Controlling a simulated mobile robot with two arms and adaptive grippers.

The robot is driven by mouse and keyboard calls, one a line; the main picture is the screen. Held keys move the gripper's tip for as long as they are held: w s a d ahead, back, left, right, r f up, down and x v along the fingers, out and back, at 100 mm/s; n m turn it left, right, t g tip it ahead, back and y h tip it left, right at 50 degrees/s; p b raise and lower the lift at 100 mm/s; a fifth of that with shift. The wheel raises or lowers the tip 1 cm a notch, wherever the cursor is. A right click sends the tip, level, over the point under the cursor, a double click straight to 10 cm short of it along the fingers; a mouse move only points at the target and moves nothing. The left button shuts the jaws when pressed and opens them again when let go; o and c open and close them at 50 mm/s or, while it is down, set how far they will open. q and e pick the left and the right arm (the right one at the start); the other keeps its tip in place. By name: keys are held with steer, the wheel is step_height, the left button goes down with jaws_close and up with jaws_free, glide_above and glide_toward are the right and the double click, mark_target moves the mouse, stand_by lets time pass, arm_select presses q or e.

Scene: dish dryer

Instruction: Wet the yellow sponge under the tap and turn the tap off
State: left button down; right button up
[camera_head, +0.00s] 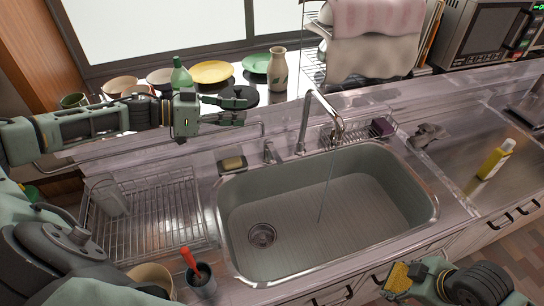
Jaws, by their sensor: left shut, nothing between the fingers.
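The tap (306,125) stands behind the sink (290,205), and a thin stream of water (326,185) falls from its spout into the basin. A small lever (268,152) stands left of the tap's base. My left gripper (240,110) is shut and empty, above the counter to the upper left of the lever and apart from it. My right gripper (397,281) is at the bottom right, in front of the sink, and appears shut on the yellow sponge (398,275). Its fingers are partly hidden.
Another yellowish sponge (233,163) lies in a dish behind the sink. A wire rack (150,215) is at left, with a cup holding a red-handled utensil (202,280) nearby. A yellow bottle (495,160) stands at right. Bowls, plates and a vase (278,70) line the back.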

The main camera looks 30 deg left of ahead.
arm_select(q)
step_height(320, 180, down, 8)
steer(key=w+b, duration=0.1)
steer(key=b, duration=0.5)
steer(key=p, duration=0.2)
glide_above(273, 152)
steer(key=s+d, duration=0.1)
steer(key=s, duration=0.2)
step_height(273, 152, down, 3)
steer(key=shift+s+d+f, duration=0.1)
steer(key=shift+d+f, duration=0.1)
steer(key=shift+f, duration=1)
steer(key=shift+s+d+f, duration=0.1)
steer(key=shift+d+f, duration=0.05)
steer(key=shift+f, duration=1)
arm_select(e)
steer(key=shift+s+d+f+x, duration=0.1)
steer(key=shift+d+x, duration=0.05)
steer(key=shift+x, duration=0.85)
steer(key=shift+s+d+f+x, duration=0.1)
steer(key=shift+s+d+x, duration=0.05)
steer(key=shift+x, duration=0.8)
steer(key=shift+s+d+f+x, duration=0.1)
steer(key=shift+d+x, duration=0.05)
steer(key=shift+x, duration=0.85)
